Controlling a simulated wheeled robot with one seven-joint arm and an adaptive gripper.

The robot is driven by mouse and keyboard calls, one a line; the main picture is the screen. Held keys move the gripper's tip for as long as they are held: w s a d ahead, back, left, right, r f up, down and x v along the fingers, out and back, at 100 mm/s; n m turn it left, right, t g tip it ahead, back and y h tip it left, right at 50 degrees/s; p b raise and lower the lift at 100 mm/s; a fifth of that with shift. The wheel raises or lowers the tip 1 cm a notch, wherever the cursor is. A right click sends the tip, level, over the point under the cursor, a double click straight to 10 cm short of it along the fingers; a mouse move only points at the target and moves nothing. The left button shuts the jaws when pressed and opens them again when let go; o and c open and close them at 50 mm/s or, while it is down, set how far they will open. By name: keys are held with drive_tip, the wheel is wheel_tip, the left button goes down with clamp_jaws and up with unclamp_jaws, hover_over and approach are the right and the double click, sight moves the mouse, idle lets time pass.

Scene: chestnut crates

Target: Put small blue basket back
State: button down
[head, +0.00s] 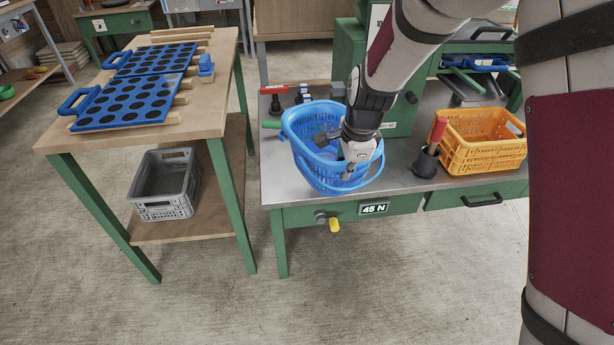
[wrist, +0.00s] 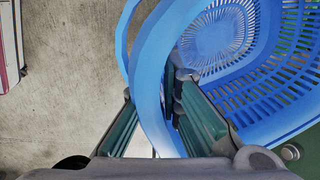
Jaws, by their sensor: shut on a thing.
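The small blue basket (head: 309,125) is on or just above the left end of the grey metal bench top; its near side reaches past the front edge. I cannot tell whether it touches the bench. My gripper (head: 350,172) comes down from above at the basket's near side. In the wrist view the fingers of my gripper (wrist: 165,115) are on both sides of the blue rim or handle band of the basket (wrist: 150,70) and are shut on it. The basket's slotted inside looks empty in the wrist view, though part of it is cut off.
A yellow-orange crate (head: 482,153) and a black tool with a red handle (head: 427,160) stand on the bench (head: 400,180) to the right. A wooden table (head: 205,125) with blue perforated trays (head: 135,100) stands left, with a grey crate (head: 163,205) on its lower shelf. Floor in front is clear.

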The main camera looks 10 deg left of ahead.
sight(332, 187)
drive_tip(key=a+f+m+b, duration=0.1)
drive_tip(key=s+f+m+b, duration=0.1)
drive_tip(key=f, duration=0.1)
drive_tip(key=a+f+m+b, duration=0.1)
drive_tip(key=b, duration=0.1)
drive_tip(key=shift+s+a+f+m+h, duration=0.2)
drive_tip(key=shift+a+f+m+h, duration=0.1)
drive_tip(key=shift+f+m+h, duration=0.1)
drive_tip(key=w+a+b, duration=0.1)
drive_tip(key=w+a, duration=0.2)
drive_tip(key=w, duration=0.1)
drive_tip(key=w+a+f+b, duration=0.1)
drive_tip(key=w+a, duration=0.2)
drive_tip(key=w, duration=0.1)
drive_tip(key=w+a+b, duration=0.1)
drive_tip(key=w+a, duration=0.2)
drive_tip(key=w, duration=0.1)
drive_tip(key=shift+w+a+f+b, duration=0.1)
drive_tip(key=shift+w+f+b, duration=0.15)
drive_tip(key=shift+w+b, duration=0.15)
drive_tip(key=shift+s+b+x, duration=0.2)
drive_tip(key=shift+b+x, duration=0.25)
drive_tip(key=shift+x, duration=0.45)
drive_tip(key=shift+s+b+x, duration=0.2)
drive_tip(key=shift+b+x, duration=0.25)
drive_tip(key=shift+x, duration=0.45)
drive_tip(key=c, duration=2.2)
unclamp_jaws()
drive_tip(key=shift+f, duration=0.2)
drive_tip(key=o, duration=0.4)
